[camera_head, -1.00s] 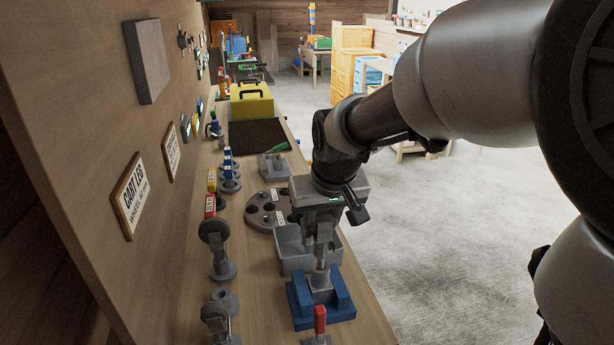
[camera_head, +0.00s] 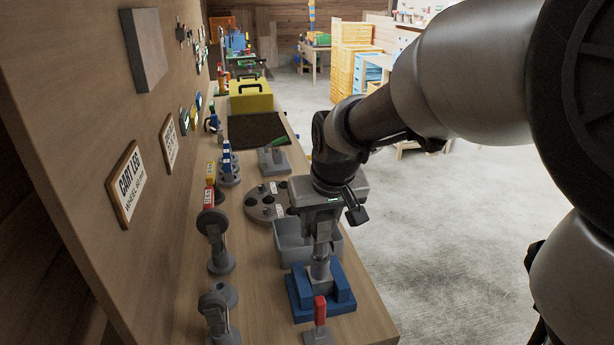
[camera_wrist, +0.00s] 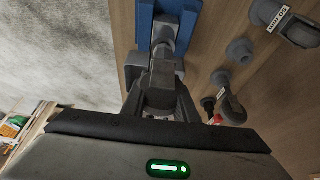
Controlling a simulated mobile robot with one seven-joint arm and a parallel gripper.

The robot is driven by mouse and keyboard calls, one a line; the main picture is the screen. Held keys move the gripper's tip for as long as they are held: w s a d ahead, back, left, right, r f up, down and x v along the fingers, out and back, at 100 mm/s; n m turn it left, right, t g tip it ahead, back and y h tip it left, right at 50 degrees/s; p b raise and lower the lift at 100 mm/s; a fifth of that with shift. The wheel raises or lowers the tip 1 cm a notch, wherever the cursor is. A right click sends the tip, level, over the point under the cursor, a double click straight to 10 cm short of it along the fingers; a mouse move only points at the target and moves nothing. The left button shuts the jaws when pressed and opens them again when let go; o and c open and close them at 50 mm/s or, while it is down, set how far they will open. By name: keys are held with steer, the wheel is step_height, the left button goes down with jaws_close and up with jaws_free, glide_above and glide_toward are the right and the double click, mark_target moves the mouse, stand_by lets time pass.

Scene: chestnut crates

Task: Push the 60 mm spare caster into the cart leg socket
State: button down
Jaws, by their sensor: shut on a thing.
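My gripper (camera_head: 320,256) points down over a blue cradle (camera_head: 342,293) near the bench's front edge. Its fingers are shut on a grey caster (camera_wrist: 160,92), whose body shows between them in the wrist view. A grey cylindrical part (camera_wrist: 165,35) lies beyond the caster, between the walls of the blue cradle (camera_wrist: 145,25); I take it for the cart leg socket. The caster is in line with it and looks touching or very close. The fingers hide how far the stem is in. A "CART LEG" sign (camera_head: 125,186) hangs on the panel.
A grey bin (camera_head: 288,243) stands right behind the cradle. A red-handled clamp (camera_head: 319,312) stands in front. Other grey casters (camera_head: 216,240) line the bench's left side. A round holed tray (camera_head: 262,209) lies farther back. Open floor is to the right.

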steer(key=shift+f+b, duration=0.4)
steer(key=shift+f, duration=0.15)
steer(key=c, duration=1.3)
jaws_free()
steer(key=shift+c, duration=0.2)
steer(key=p+v, duration=0.2)
steer(key=v, duration=1.5)
steer(key=shift+r+p, duration=0.2)
steer(key=shift+p, duration=0.15)
